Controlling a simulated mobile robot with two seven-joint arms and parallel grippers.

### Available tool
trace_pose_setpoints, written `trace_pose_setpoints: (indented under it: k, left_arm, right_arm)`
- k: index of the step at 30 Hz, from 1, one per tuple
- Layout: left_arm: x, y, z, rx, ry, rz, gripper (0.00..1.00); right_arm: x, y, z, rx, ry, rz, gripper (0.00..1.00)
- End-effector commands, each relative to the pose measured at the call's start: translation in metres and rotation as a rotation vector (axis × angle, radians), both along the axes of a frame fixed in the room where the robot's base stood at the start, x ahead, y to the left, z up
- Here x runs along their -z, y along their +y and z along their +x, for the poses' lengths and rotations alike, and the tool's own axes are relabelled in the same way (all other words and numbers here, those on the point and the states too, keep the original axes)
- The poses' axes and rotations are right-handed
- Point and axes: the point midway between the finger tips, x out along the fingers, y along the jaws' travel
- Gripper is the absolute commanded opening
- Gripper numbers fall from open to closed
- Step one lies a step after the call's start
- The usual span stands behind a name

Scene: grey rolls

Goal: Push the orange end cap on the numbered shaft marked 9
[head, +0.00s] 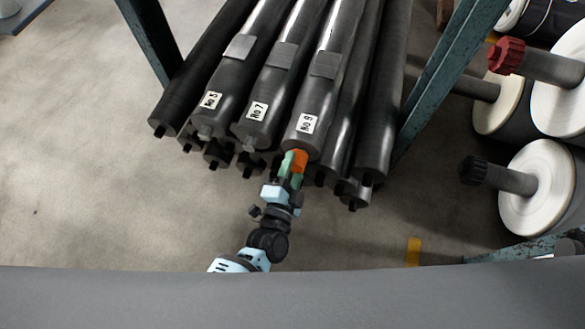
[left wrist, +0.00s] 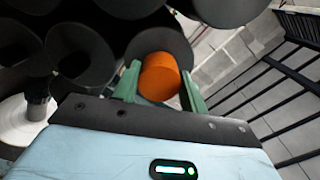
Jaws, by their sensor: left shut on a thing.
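The roll marked No 9 (head: 317,108) lies in the stack with its near end facing me, its white label on top. The orange end cap (head: 299,160) is at the near end of this roll. My left gripper (head: 293,163) has green fingers and is shut on the cap. In the left wrist view the orange cap (left wrist: 160,77) sits between the two green fingers, in front of the round end of a dark roll (left wrist: 158,46). The shaft end is hidden behind the cap, and I cannot tell how far the cap is on it. My right gripper does not show.
The rolls marked No 7 (head: 262,100) and No 5 (head: 217,92) lie to the left, with more dark rolls below and beside. Teal rack posts (head: 440,75) stand on both sides. White-ended rolls (head: 540,190) are at the right.

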Motion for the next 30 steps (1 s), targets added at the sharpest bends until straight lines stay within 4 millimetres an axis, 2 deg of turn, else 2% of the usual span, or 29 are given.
trace_pose_setpoints:
  k: [9,10,15,25,30]
  left_arm:
    - [0.0,-0.003,0.008,0.0,0.0,-0.001,0.21]
    - [0.0,-0.003,0.007,0.0,0.0,-0.001,0.46]
    - [0.0,-0.003,0.007,0.0,0.0,-0.001,0.68]
    - [0.0,-0.001,0.004,0.0,0.001,0.0,0.68]
    - [-0.001,0.005,-0.017,0.0,0.003,0.001,0.68]
  right_arm:
    - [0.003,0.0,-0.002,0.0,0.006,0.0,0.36]
    - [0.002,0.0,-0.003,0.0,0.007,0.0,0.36]
    - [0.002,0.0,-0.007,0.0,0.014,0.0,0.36]
    - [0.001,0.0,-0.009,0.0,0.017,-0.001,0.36]
    - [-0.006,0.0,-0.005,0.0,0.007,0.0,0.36]
